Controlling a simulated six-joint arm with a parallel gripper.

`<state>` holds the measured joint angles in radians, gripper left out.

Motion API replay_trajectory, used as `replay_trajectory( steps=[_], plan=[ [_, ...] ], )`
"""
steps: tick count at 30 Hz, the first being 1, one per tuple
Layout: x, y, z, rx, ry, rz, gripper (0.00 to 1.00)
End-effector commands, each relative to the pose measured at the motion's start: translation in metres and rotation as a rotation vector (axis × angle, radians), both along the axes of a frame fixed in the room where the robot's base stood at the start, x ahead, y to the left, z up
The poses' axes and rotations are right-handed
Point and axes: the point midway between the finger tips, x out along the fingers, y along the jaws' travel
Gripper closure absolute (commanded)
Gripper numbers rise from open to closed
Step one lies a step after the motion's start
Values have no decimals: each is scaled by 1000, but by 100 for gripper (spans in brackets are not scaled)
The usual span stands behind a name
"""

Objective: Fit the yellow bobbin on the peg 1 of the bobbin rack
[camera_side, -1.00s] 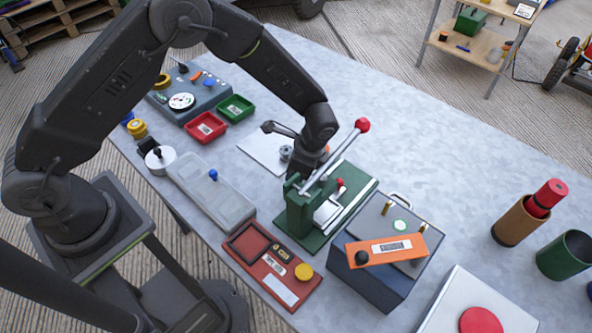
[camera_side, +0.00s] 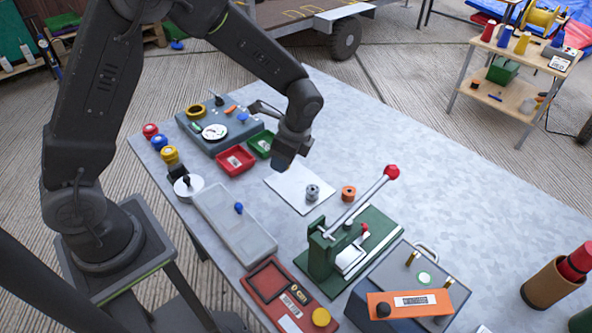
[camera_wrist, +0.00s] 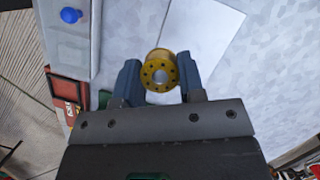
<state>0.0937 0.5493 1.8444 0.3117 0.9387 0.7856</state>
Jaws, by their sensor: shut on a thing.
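The yellow bobbin (camera_wrist: 152,66) shows in the wrist view between the two blue fingers of my gripper (camera_wrist: 160,64), which is shut on it. Its round end with a ring of small holes faces the camera. In the side view my gripper (camera_side: 284,163) is above the far left corner of a white sheet (camera_side: 287,184); the bobbin cannot be made out there. No rack with numbered pegs can be picked out with certainty. A blue-grey board (camera_side: 228,140) with several small coloured parts and a white disc lies at the table's far left.
A silver bobbin (camera_side: 312,192) stands on the sheet, an orange one (camera_side: 348,193) just right of it. A green lever press (camera_side: 322,252) stands nearer, its red-knobbed lever raised. Red (camera_side: 235,161) and green (camera_side: 261,143) trays lie left of my gripper. The table's right rear is bare.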

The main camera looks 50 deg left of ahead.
Motion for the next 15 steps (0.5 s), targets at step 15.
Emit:
replay_trajectory(
  steps=[15],
  plan=[
    [0, 4, 29, 0, -3, -1, 86]
  ],
)
